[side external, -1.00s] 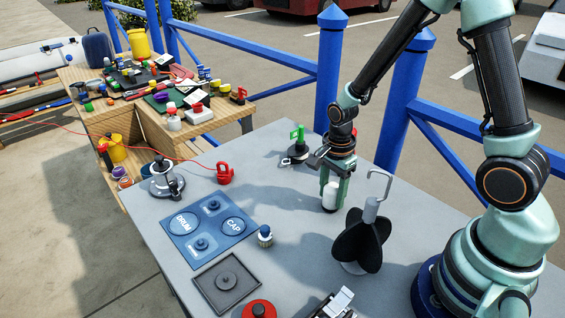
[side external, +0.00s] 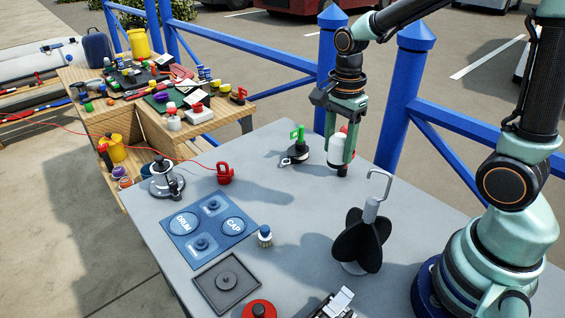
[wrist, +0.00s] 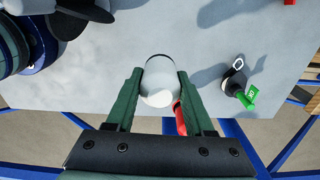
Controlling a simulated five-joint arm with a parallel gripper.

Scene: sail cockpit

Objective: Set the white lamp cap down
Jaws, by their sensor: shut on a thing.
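My gripper (side external: 340,168) is shut on the white lamp cap (side external: 337,150), a smooth white cylinder, and holds it upright above the grey table near its back edge. In the wrist view the white lamp cap (wrist: 159,78) sits between the two green fingers of my gripper (wrist: 158,76). A blue mat (side external: 180,246) with round outlines marked DRUM and CAP lies on the table, left and nearer the camera.
A dark round piece with a green tag (side external: 299,150) stands left of the gripper. A red object partly shows behind the fingers (wrist: 180,118).

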